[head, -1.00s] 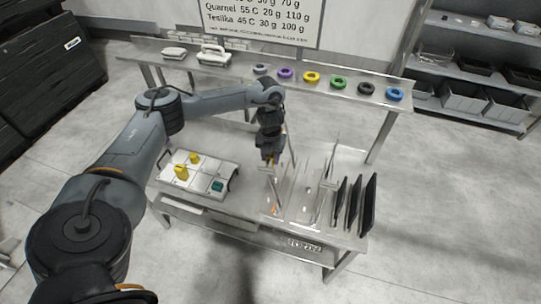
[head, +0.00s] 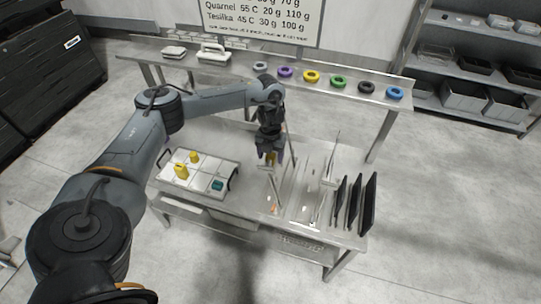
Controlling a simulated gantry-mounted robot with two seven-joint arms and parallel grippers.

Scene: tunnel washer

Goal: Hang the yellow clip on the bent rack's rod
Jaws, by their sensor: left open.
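My left gripper (head: 271,158) points down above the left metal rack (head: 275,190) on the table. It is open. A small yellow patch, likely the yellow clip, shows between or just behind its fingertips at the top of that rack. The fingers hide whether it sits on the rod. Two metal racks with upright posts stand side by side, the other rack (head: 318,200) to the right. I cannot tell from here which one is bent. My right gripper is not in view.
A white compartment tray (head: 205,158) at the left holds yellow pieces (head: 181,172) and a teal piece (head: 217,186). Several dark upright panels (head: 369,205) stand at the table's right end. Coloured rings, such as a green ring (head: 338,82), lie on the back shelf.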

